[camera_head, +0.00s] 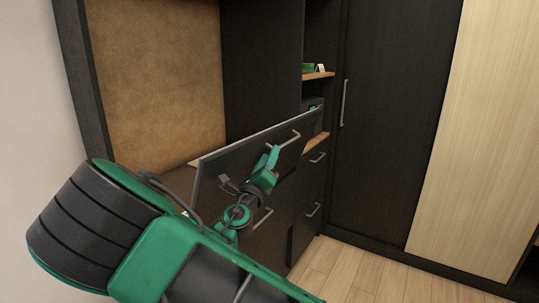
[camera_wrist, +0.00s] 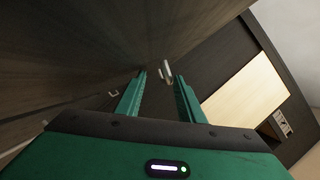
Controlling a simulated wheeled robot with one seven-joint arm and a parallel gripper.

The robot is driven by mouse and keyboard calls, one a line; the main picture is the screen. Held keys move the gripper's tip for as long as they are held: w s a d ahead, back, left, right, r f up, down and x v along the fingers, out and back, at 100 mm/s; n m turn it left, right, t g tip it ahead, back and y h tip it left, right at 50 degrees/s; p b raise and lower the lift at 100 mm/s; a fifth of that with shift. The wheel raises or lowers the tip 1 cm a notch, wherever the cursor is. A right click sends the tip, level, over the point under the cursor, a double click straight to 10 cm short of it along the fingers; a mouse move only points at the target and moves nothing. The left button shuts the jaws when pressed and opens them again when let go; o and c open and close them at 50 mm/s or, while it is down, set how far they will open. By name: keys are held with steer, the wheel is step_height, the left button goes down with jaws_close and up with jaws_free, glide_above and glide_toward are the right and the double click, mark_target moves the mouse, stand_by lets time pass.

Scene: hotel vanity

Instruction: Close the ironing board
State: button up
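A dark drawer-like front (camera_head: 222,165), which looks like the ironing board's front, stands out from the cabinet. Its silver bar handle (camera_head: 290,141) is near its upper right. A pale edge shows behind its top left corner; the board itself is mostly hidden. My gripper (camera_head: 271,158) is in front of this front, just below and left of the handle. In the wrist view my gripper (camera_wrist: 161,77) has its two green fingers apart. A silver handle (camera_wrist: 167,70) shows between the fingertips; I cannot tell whether they touch it.
Lower drawers with silver handles (camera_head: 313,210) are below and to the right. A tall dark wardrobe door (camera_head: 385,110) and a pale wood panel (camera_head: 468,150) stand at the right. Shelves (camera_head: 318,76) hold small green items. Wood floor (camera_head: 365,275) is clear at lower right.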

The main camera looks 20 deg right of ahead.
steer(key=shift+a+f, duration=0.15)
steer(key=shift+a, duration=0.2)
steer(key=s+r+v, duration=0.1)
steer(key=r+v, duration=0.1)
steer(key=v, duration=1.1)
steer(key=shift+s+d, duration=0.3)
steer(key=shift+d, duration=0.1)
stand_by(0.6)
steer(key=shift+r, duration=0.15)
